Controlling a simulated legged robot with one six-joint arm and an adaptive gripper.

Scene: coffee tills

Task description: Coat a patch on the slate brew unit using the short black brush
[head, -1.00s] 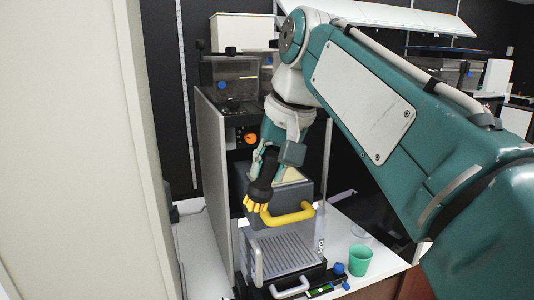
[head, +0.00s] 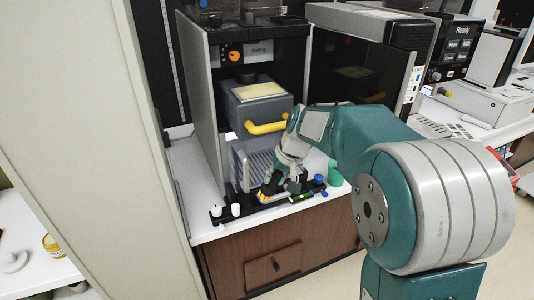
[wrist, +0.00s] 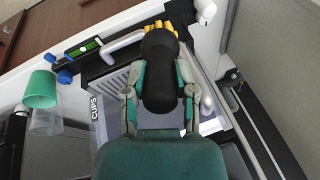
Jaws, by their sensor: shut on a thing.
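The slate brew unit (head: 243,113) is a grey box with a yellow handle (head: 266,128), inside the open machine bay. A pale yellow patch (head: 258,91) is on its sloped top. My gripper (head: 278,183) is low in front of the machine, below the brew unit and apart from it. It is shut on the short black brush, whose black handle (wrist: 160,85) lies between the fingers in the wrist view. The brush's yellow bristles (wrist: 160,28) point away from the gripper; in the head view, they are near the counter's front edge.
A ribbed drip tray (head: 243,160) is beside my gripper. A green cup (head: 335,174) stands right of it, and a blue knob (head: 318,180) is close by. Small white bottles (head: 236,210) stand at the counter's front left. A pale panel (head: 80,100) closes off the left.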

